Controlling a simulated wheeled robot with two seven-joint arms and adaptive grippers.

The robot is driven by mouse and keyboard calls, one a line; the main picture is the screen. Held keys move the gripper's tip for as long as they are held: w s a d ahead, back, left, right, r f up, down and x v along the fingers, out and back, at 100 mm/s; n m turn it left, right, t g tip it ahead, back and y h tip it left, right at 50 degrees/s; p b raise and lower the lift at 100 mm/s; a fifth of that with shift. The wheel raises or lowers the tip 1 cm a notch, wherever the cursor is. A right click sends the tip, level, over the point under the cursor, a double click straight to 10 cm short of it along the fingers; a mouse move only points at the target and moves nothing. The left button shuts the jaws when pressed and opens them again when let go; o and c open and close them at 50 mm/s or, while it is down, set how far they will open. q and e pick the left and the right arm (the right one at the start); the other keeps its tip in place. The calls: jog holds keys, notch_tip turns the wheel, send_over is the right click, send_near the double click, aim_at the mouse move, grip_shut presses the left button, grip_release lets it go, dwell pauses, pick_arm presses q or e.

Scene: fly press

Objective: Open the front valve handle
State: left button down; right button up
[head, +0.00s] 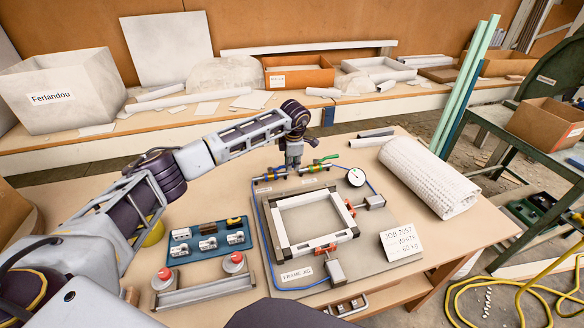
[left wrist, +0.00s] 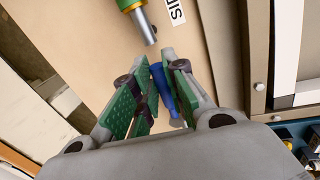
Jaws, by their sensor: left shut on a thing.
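Two small valves stand at the back edge of the grey fixture board. The left valve (head: 270,175) is partly beside my gripper; the right valve (head: 309,169) has a green lever (head: 327,158) pointing right. My left gripper (head: 293,167) reaches down between them. In the left wrist view my left gripper (left wrist: 160,90) is shut on a blue handle (left wrist: 166,95), partly hidden by the green finger pads. A green and yellow valve body with a metal end (left wrist: 142,22) is just beyond the fingertips. Which valve the blue handle belongs to is not clear. My right gripper is out of view.
A white frame (head: 282,232) sits on the board, with a gauge (head: 356,177) and blue hose around it. A blue tray (head: 208,240) and two red buttons (head: 233,263) are at left. A white roll (head: 425,177) lies at right.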

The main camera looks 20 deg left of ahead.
pick_arm(q)
jog(key=shift+w+a+n, duration=0.3)
jog(key=shift+w+n, duration=0.15)
jog(key=shift+n, duration=0.35)
jog(key=c, duration=1.4)
grip_release()
jog(key=shift+c, duration=0.2)
jog(key=shift+r, duration=0.1)
notch_tip(320, 180, up, 12)
jog(key=s+d, duration=0.1)
jog(key=shift+s+d+f, duration=0.2)
jog(key=shift+s+d, duration=0.05)
jog(key=shift+s, duration=0.15)
jog(key=shift+s, duration=0.1)
